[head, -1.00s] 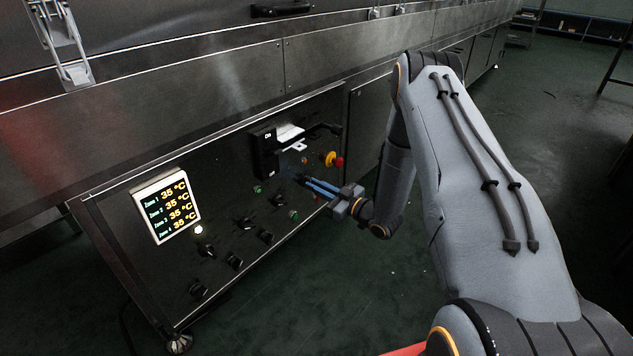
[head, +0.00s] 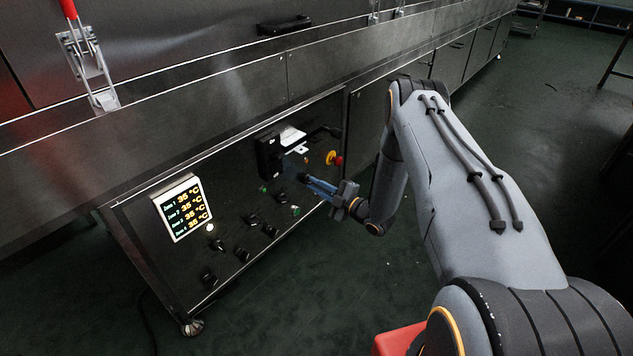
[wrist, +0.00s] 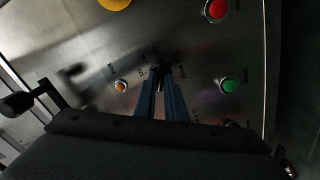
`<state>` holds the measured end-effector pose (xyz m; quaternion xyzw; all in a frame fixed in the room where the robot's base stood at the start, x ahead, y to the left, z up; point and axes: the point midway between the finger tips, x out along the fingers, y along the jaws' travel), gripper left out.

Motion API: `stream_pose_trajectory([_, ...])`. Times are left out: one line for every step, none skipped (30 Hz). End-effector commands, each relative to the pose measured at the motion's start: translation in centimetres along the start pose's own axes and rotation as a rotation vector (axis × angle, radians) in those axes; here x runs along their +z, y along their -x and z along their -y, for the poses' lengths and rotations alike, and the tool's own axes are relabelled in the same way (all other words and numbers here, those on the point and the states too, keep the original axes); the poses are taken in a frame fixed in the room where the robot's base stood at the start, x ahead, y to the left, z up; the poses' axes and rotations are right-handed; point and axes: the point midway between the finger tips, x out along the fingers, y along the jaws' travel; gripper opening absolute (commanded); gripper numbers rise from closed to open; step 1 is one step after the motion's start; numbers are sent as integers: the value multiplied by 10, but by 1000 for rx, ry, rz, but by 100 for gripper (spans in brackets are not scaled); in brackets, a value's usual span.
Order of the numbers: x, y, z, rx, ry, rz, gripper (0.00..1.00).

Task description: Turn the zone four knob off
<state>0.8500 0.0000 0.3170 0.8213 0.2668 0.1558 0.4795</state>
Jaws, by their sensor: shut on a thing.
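My gripper (head: 306,180) reaches the control panel (head: 150,220) from the right. In the wrist view its blue fingers (wrist: 160,88) are closed together on a small dark knob (wrist: 162,70), mostly hidden between the tips. The lettering around it is too blurred to read, so I cannot tell which zone it belongs to. Several other black knobs (head: 270,231) sit lower on the panel, apart from the gripper. The lit display (head: 182,207) lists several zones, each at 35 °C.
A yellow-and-red emergency stop (head: 334,158) and a black main switch (head: 268,155) sit above the gripper. In the wrist view a green button (wrist: 229,85) is right of the fingers and an orange lamp (wrist: 121,86) left. Open floor (head: 300,310) lies in front.

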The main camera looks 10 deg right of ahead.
Motion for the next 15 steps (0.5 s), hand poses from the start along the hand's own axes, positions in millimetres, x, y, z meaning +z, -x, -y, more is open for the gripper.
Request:
stream_pose_trajectory([-1, 2, 0, -1, 40, 2, 0])
stream_pose_trajectory([-1, 2, 0, -2, 68, 2, 0])
stream_pose_trajectory([-1, 2, 0, -1, 107, 2, 0])
stream_pose_trajectory([-1, 2, 0, -1, 136, 2, 0])
stream_pose_trajectory([-1, 2, 0, -1, 164, 2, 0])
stream_pose_trajectory([-1, 2, 1, -2, 201, 2, 0])
stream_pose_trajectory([-1, 2, 1, -2, 229, 2, 0])
stream_pose_trajectory([-1, 2, 0, -1, 257, 2, 0])
stream_pose_trajectory([-1, 2, 0, -1, 294, 2, 0])
stream_pose_trajectory([-1, 2, 1, -1, 320, 2, 0])
stream_pose_trajectory([-1, 2, 1, -1, 347, 2, 0])
stream_pose_trajectory([-1, 2, 1, -1, 381, 2, 0])
stream_pose_trajectory([0, 2, 1, -1, 406, 2, 0])
stream_pose_trajectory([0, 2, 1, -1, 430, 2, 0])
stream_pose_trajectory([0, 2, 1, -2, 460, 2, 0])
